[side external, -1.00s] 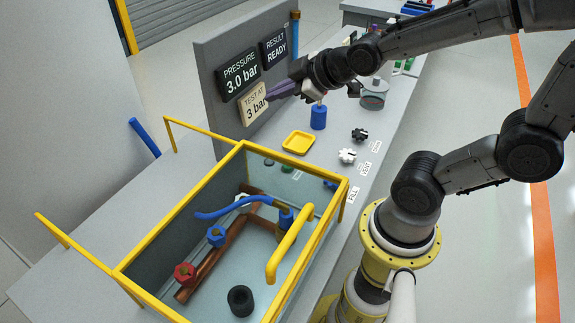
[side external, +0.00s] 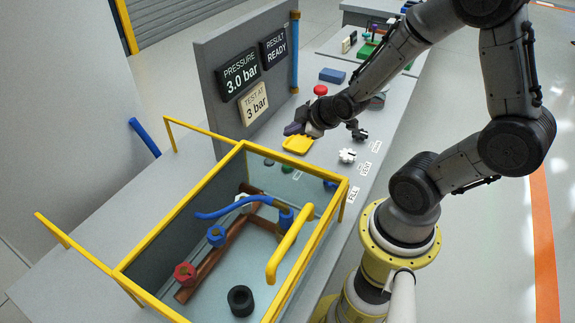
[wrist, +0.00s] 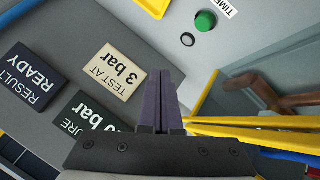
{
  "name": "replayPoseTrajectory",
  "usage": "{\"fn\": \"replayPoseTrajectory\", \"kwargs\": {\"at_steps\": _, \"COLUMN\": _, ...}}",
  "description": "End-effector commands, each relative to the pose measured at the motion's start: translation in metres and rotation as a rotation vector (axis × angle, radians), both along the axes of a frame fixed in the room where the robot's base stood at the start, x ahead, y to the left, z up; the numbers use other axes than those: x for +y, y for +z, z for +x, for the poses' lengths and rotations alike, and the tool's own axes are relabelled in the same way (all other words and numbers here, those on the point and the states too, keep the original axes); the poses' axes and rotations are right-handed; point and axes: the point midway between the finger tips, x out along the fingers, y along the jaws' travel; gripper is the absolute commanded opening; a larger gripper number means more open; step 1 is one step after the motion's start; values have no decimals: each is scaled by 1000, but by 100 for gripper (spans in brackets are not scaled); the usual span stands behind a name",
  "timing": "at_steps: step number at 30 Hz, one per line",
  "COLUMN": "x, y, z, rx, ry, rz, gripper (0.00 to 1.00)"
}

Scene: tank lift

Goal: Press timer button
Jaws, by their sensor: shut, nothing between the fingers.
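The green timer button (wrist: 205,21) is at the top of the wrist view, beside a white label (wrist: 228,8) whose visible letters read "TIME". A small round dark piece (wrist: 188,40) sits beside it. In the side view a green spot that looks like the button (side external: 287,169) shows through the clear tank wall. My gripper (wrist: 164,78) is shut and empty, its purple fingers side by side. In the side view my gripper (side external: 292,128) hangs over the far edge of the yellow tray, with the button nearer the camera. They are apart.
The yellow-framed tank (side external: 190,205) with pipes stands nearest the camera, its rim close to the button. The upright grey panel (side external: 212,88) carries the "TEST AT 3 bar" sign (side external: 254,103). The yellow tray (side external: 299,144) and a white knob (side external: 347,156) lie on the bench.

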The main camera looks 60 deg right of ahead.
Motion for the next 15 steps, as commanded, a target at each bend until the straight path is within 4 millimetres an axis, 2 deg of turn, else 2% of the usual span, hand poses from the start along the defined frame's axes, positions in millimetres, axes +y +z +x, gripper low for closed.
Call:
{"fn": "replayPoseTrajectory", "kwargs": {"at_steps": 5, "x": 0, "y": -9, "z": 0, "rx": 3, "ry": 1, "rz": 2, "gripper": 0}}
{"fn": "replayPoseTrajectory", "kwargs": {"at_steps": 15, "x": 0, "y": -53, "z": 0, "rx": 6, "ry": 1, "rz": 2, "gripper": 0}}
